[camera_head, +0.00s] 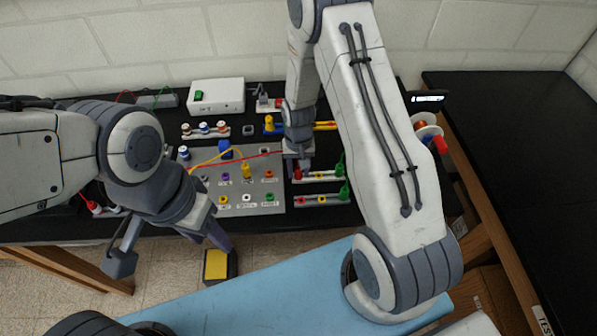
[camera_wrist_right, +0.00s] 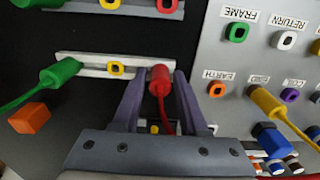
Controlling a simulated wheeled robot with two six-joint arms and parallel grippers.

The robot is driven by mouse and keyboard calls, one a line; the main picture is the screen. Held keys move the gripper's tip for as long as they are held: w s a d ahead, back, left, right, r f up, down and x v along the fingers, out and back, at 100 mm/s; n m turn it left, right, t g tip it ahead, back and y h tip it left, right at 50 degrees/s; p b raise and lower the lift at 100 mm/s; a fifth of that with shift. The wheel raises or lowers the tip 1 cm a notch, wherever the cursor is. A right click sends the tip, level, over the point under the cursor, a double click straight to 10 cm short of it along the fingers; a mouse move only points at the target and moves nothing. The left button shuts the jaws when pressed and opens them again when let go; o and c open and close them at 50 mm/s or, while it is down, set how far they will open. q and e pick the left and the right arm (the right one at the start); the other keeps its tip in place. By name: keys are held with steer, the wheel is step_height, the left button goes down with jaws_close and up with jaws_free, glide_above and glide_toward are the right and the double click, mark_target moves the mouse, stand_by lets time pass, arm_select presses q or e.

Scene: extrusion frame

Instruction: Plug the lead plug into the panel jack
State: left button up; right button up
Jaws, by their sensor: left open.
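A red lead plug (camera_wrist_right: 160,78) stands at one end of a white strip (camera_wrist_right: 95,66), with its red lead running back under my right gripper. My right gripper (camera_wrist_right: 160,85) has one finger on each side of this plug; whether they press on it is not clear. In the head view the right gripper (camera_head: 298,160) is just above the red plug (camera_head: 298,174), right of the panel. The grey panel (camera_head: 212,208) has several coloured jacks, including an orange one labelled EARTH (camera_wrist_right: 217,89) and a green one labelled FRAME (camera_wrist_right: 237,33). My left gripper (camera_head: 178,248) is open and empty, in front of the table.
A yellow plug (camera_wrist_right: 265,103) and a blue plug (camera_wrist_right: 270,138) stand at the panel. Green plugs (camera_head: 343,192) stand on the strips. A white box (camera_head: 216,95) is at the back. A spool (camera_head: 428,130) stands on the right. A yellow-topped block (camera_head: 216,265) is below the left gripper.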

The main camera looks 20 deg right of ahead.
mark_target(298, 169)
jaws_close()
stand_by(1.3)
steer(key=shift+r+p, duration=2.35)
steer(key=shift+r, duration=0.7)
steer(key=shift+s+d, duration=0.1)
